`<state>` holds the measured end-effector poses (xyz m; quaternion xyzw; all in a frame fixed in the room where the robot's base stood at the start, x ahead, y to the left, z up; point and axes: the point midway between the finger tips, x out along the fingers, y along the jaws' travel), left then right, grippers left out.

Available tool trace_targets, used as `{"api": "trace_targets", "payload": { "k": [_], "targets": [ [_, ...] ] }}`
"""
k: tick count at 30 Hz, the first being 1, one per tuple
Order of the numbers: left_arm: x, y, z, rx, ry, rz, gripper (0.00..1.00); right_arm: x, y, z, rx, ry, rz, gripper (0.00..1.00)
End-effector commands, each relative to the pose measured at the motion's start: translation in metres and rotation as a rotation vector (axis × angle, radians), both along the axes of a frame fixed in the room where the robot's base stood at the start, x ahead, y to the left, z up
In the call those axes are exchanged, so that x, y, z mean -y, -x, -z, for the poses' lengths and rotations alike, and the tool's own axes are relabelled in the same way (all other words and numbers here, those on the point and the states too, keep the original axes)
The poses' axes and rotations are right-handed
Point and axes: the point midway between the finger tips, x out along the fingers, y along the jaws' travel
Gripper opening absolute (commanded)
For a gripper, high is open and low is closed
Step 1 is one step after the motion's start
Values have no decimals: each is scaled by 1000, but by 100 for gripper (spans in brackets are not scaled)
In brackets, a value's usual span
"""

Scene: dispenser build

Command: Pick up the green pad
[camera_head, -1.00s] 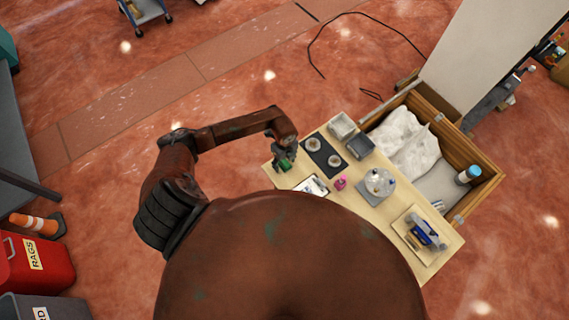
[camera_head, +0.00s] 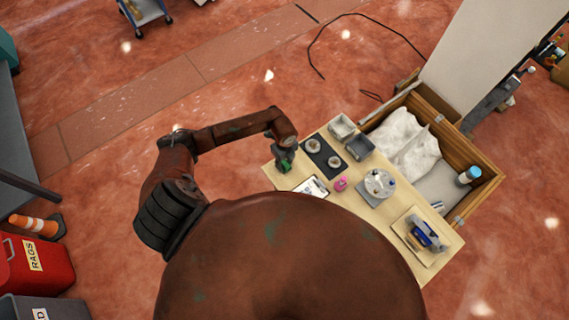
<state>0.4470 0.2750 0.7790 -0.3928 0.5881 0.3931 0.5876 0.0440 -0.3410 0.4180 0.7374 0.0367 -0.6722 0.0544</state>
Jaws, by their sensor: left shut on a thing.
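The green pad (camera_head: 285,168) is at the left end of the light wooden table (camera_head: 330,219). My left gripper (camera_head: 284,161) comes down over the pad from above and is shut on it. The fingers cover part of the pad, and I cannot tell whether it is clear of the table top. My right gripper is not in view.
Beside the left gripper lies a dark mat (camera_head: 324,165) with two round parts. A white clipboard (camera_head: 312,187), a pink item (camera_head: 341,184), a round clear plate (camera_head: 378,185) and two grey trays (camera_head: 342,126) stand close by. An open wooden crate (camera_head: 483,160) adjoins the table.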

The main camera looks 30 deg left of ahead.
Motion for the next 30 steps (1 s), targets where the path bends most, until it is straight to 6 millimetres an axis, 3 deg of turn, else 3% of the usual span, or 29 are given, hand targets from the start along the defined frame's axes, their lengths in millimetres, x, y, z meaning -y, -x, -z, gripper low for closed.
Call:
{"api": "trace_targets", "payload": {
  "k": [7,15,22,30],
  "targets": [
    [0,-2,-31,5,0,2,7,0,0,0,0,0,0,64],
    [53,-9,-90,7,3,6,7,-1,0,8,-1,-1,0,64],
    [106,-15,-111,4,4,4,7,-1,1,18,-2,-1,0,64],
    [136,-18,-125,1,0,1,7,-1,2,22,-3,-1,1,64]
  ]
}}
